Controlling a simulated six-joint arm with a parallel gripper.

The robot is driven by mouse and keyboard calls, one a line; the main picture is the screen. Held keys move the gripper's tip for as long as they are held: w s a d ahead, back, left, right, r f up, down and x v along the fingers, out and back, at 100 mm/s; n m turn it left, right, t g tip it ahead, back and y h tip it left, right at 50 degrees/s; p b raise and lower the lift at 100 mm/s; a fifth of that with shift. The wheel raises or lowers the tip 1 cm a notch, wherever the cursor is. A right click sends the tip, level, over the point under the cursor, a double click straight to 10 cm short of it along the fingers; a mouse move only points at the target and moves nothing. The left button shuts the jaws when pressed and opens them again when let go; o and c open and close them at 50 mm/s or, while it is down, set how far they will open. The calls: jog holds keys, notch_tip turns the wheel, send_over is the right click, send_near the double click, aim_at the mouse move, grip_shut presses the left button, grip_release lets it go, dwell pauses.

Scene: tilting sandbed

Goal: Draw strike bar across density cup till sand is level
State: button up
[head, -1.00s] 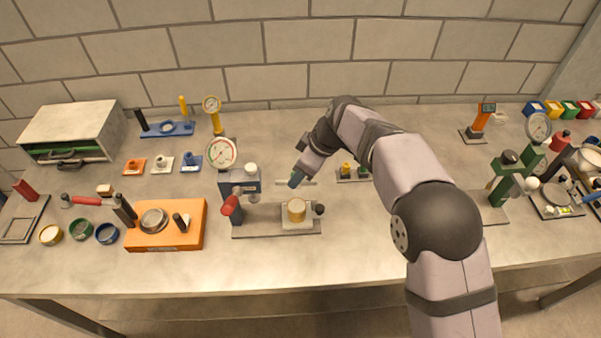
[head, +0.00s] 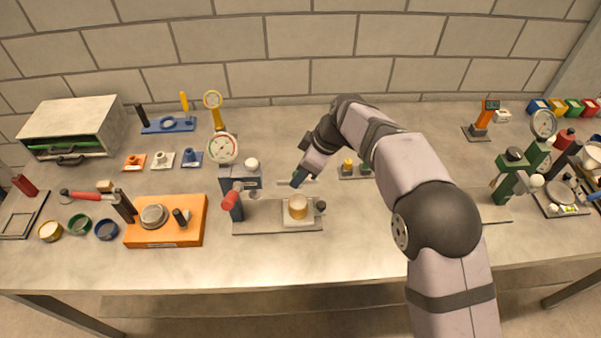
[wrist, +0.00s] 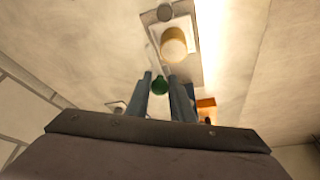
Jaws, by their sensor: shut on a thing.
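The density cup (head: 297,207) is a tan, sand-coloured round cup on a pale block at the right of a grey base plate. It also shows at the top of the wrist view (wrist: 174,45). My gripper (head: 297,182) is behind the cup in the head view, apart from it. In the wrist view its fingers (wrist: 166,82) are closed around a green round grip (wrist: 160,86), which I take to be the strike bar's handle. A thin pale strip (head: 312,182) shows at the fingertips in the head view. The bar's underside is hidden, and the sand level is too small to tell.
A press with a dial gauge (head: 222,148) and a red handle (head: 229,201) stands left of the cup. A dark knob (head: 321,206) is just right of it. A small rack of weights (head: 355,169) is behind right. The bench front is clear.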

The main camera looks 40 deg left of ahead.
aim_at(301, 187)
jog(key=shift+f+b, duration=1.6)
jog(key=shift+f, duration=0.7)
jog(key=shift+s+d, duration=0.15)
jog(key=shift+s+d+b, duration=0.25)
jog(key=shift+b, duration=0.3)
jog(key=shift+s+d+b, duration=0.3)
jog(key=shift+b, duration=0.1)
jog(key=shift+s+d, duration=0.25)
jog(key=shift+s+d+b, duration=0.75)
jog(key=shift+b, duration=0.35)
jog(key=shift+w+a, duration=0.15)
jog(key=shift+w+a+p, duration=0.5)
jog(key=shift+p, duration=0.2)
jog(key=shift+w+a+p, duration=0.45)
jog(key=shift+w+p, duration=0.05)
jog(key=shift+p, duration=0.05)
